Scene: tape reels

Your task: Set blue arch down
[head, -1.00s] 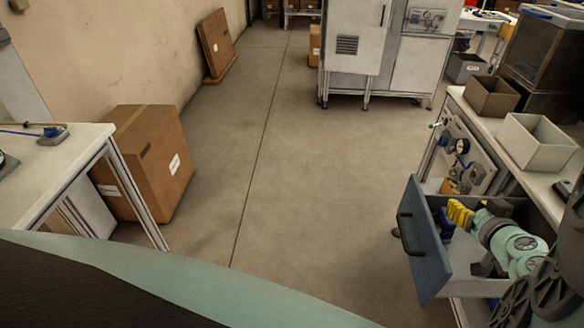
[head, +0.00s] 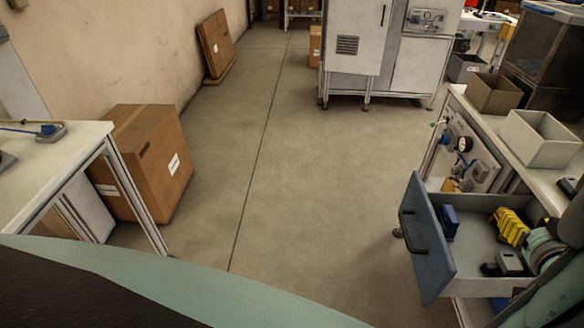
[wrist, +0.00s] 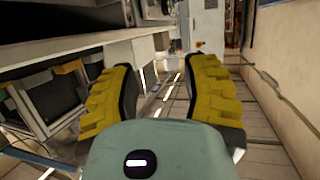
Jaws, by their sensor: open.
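The blue arch (head: 450,222) appears to be the small blue piece in the open drawer, at its left end close behind the front panel. Its exact shape is too small to make out. My gripper (head: 513,228), with yellow fingers, is over the drawer to the right of the blue piece and apart from it. In the wrist view my gripper (wrist: 160,80) has its two yellow fingers spread wide with nothing held between them. The blue piece cannot be made out in the wrist view.
The drawer's blue front panel (head: 427,242) sticks out into the aisle. A dark grey item (head: 508,263) is in the drawer near my gripper. Open bins, one white (head: 540,138) and one brown (head: 492,93), stand on the counter above.

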